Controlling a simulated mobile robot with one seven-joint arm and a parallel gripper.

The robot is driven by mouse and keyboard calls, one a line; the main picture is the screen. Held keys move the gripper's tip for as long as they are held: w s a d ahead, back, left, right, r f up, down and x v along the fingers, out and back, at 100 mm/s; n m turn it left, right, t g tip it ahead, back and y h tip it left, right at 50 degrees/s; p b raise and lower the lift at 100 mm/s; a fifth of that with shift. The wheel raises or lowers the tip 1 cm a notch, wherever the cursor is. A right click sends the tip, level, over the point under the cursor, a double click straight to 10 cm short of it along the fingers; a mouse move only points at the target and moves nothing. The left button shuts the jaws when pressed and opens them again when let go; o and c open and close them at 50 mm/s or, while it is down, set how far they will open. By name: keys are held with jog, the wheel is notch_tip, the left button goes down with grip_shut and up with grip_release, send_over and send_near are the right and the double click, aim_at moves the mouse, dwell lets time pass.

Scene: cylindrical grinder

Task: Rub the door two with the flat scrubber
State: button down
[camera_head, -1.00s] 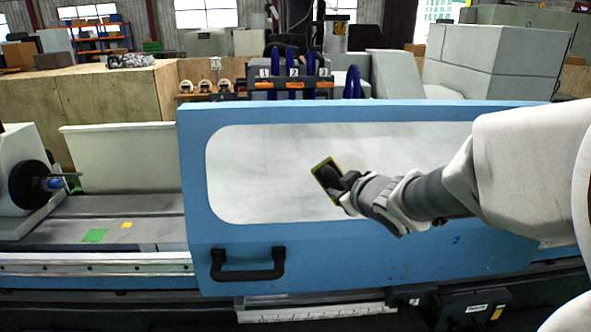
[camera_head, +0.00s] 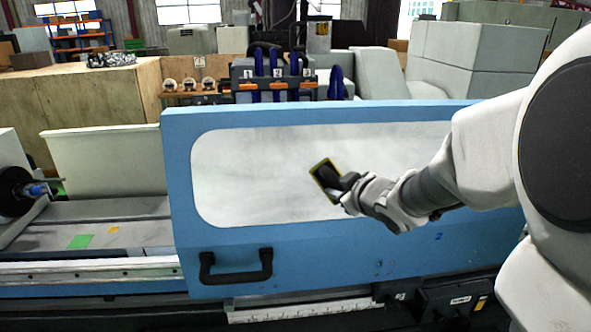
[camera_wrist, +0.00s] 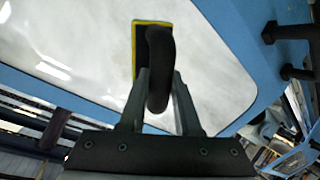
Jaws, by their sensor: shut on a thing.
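The blue door (camera_head: 330,262) has a large cloudy window (camera_head: 250,175) and a small "2" near its lower right; the window also fills much of the wrist view (camera_wrist: 210,60). My gripper (camera_head: 346,187) is shut on the black handle of the flat scrubber (camera_head: 322,172), which has a dark pad with a yellow edge. In the wrist view the scrubber (camera_wrist: 158,60) points away from the gripper (camera_wrist: 157,98), over the window. The pad is in front of the window's middle; I cannot tell whether it touches the glass.
A black handle (camera_head: 236,272) sticks out of the door's lower left. The grinder's bed (camera_head: 110,215) and a black chuck (camera_head: 14,192) lie left of the door. A dark rack with blue items (camera_head: 272,82) and a wooden box (camera_head: 100,105) stand behind it.

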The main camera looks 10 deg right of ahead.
jog(key=d+p, duration=0.1)
jog(key=d, duration=0.1)
jog(key=d+r+p, duration=0.1)
jog(key=p, duration=0.1)
jog(key=d+p, duration=0.2)
jog(key=shift+w+d+r, duration=0.15)
jog(key=shift+w+d, duration=0.15)
jog(key=shift+w, duration=0.05)
dwell(3.0)
jog(key=shift+a, duration=0.1)
jog(key=shift+a+b, duration=2)
jog(key=shift+a, duration=1.7)
jog(key=shift+s+a+b, duration=0.1)
jog(key=shift+a+b, duration=0.2)
jog(key=shift+a, duration=0.35)
jog(key=shift+r, duration=0.1)
